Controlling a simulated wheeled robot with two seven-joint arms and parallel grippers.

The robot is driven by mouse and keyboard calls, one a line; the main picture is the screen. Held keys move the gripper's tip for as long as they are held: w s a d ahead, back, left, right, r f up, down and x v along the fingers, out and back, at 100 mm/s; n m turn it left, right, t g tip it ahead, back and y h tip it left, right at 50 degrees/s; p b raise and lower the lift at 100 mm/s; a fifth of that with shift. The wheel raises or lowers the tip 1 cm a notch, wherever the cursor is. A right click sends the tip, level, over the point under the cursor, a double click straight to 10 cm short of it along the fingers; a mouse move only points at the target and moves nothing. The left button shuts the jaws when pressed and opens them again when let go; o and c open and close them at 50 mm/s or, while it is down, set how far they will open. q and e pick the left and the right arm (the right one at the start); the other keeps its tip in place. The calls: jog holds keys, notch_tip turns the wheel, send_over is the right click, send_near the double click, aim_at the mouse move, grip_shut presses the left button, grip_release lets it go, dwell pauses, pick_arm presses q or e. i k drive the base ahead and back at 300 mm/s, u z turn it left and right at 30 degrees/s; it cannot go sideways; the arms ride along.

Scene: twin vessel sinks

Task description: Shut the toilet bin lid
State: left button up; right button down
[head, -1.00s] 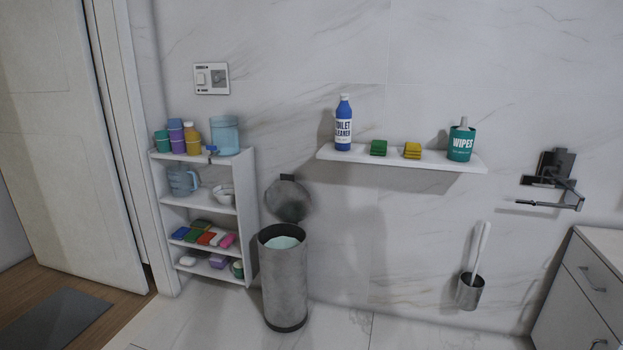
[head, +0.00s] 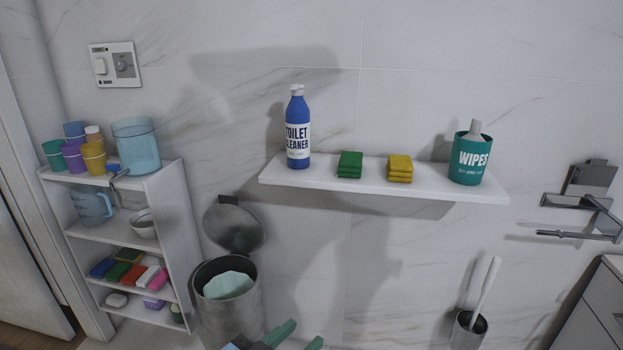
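The toilet bin (head: 210,320) is a grey metal cylinder on the floor by the wall. Its round grey lid (head: 233,230) stands raised behind the opening, close to the wall, so the bin is open. A pale green liner or content (head: 228,286) shows inside. The bin's lower part is cut off by the picture edge. My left gripper (head: 302,335) shows at the bottom edge, just right of the bin and lower than its rim. Its two green fingers are apart with nothing seen between them. My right gripper is out of view.
A white shelf unit (head: 175,215) with cups, a jug and sponges stands left of the bin. A wall shelf (head: 400,188) above right holds a toilet cleaner bottle (head: 298,130), sponges and a wipes tub (head: 470,158). A toilet brush holder (head: 468,332) is at lower right.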

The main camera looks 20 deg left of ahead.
aim_at(232, 227)
jog(key=u, duration=0.45)
jog(key=i, duration=1.1)
jog(key=u, duration=1.35)
jog(key=i, duration=0.25)
jog(key=u, duration=0.3)
